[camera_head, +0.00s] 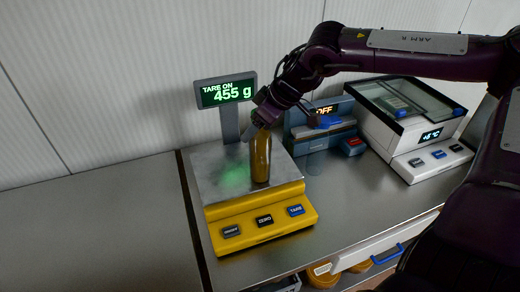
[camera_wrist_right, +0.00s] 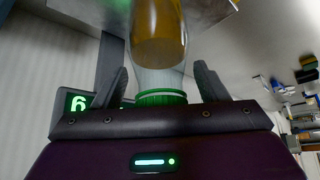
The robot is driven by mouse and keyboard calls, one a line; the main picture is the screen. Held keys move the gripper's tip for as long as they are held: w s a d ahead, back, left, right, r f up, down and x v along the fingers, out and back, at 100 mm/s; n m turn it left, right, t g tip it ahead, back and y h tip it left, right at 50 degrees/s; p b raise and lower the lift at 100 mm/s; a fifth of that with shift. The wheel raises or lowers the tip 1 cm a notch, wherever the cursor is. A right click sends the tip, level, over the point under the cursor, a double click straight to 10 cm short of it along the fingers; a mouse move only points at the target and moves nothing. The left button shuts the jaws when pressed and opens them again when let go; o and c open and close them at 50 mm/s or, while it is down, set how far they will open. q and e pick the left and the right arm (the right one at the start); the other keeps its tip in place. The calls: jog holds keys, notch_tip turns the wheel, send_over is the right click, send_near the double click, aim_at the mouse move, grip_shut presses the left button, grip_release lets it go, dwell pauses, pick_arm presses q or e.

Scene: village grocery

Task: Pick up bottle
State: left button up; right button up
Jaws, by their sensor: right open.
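The bottle (camera_head: 261,160) is amber-brown and stands upright on the steel plate of a yellow scale (camera_head: 262,231). In the right wrist view the bottle (camera_wrist_right: 158,35) shows a clear neck and a green cap (camera_wrist_right: 161,97). My right gripper (camera_wrist_right: 160,85) is open, with one finger on each side of the neck and cap. Gaps show between the fingers and the glass. In the head view my right gripper (camera_head: 264,112) is over the bottle top and hides it. My left gripper is in neither view.
The scale display (camera_head: 226,92) reads "TARE ON 455 g". A blue-grey device (camera_head: 322,125) showing "OFF" and a glass-topped cooling box (camera_head: 415,120) stand to the right. A drawer (camera_head: 385,247) is open below the counter. The counter at left (camera_head: 90,220) is clear.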

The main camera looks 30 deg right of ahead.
grip_shut()
dwell(0.4)
